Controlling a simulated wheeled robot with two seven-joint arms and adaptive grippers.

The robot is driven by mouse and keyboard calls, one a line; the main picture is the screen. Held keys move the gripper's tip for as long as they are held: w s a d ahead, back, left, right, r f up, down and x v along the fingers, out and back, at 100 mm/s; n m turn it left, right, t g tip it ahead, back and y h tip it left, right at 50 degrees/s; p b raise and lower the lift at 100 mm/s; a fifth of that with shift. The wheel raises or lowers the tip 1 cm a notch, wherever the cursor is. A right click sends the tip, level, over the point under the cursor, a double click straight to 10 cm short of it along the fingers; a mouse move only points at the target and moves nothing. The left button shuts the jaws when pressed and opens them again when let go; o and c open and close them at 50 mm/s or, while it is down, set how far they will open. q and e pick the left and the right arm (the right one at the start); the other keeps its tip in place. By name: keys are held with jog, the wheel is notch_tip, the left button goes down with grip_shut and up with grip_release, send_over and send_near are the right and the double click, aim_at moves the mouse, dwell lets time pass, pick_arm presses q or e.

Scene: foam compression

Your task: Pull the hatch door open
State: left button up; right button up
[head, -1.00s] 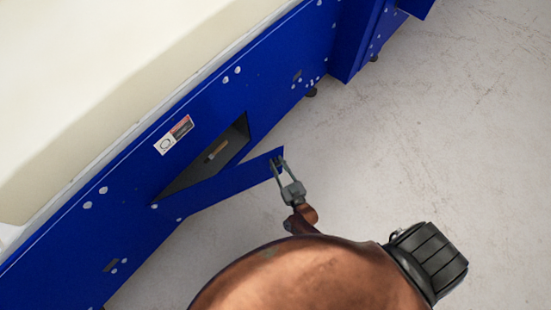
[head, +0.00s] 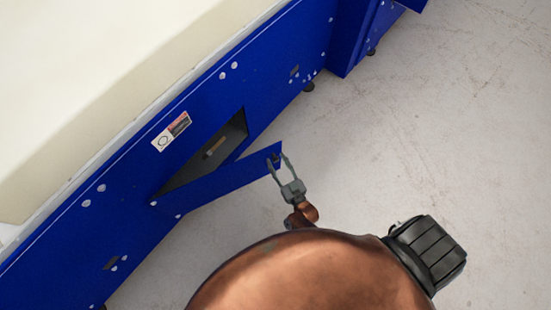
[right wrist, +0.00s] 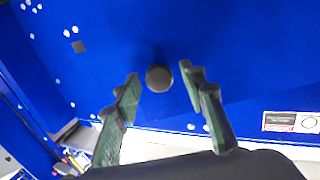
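The blue hatch door (head: 225,181) stands swung out from the blue machine panel, hinged at its left end, with the dark opening (head: 205,155) visible behind it. My right gripper (head: 276,159) is at the door's free end, fingers spread. In the right wrist view, a round dark knob (right wrist: 159,78) on the blue door surface (right wrist: 235,50) sits between and just beyond the fingertips of the right gripper (right wrist: 159,76). A gap shows on both sides of the knob, so the fingers look apart from it. My left gripper is in neither view.
The blue machine panel (head: 60,245) runs diagonally along the left, with a cream block (head: 90,80) on top and a white warning label (head: 172,131) above the opening. Bare grey floor (head: 430,150) lies to the right. Black feet stand under the panel.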

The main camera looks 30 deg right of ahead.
jog(key=s, duration=1)
jog(key=shift+s+a, duration=0.35)
jog(key=shift+a, duration=0.05)
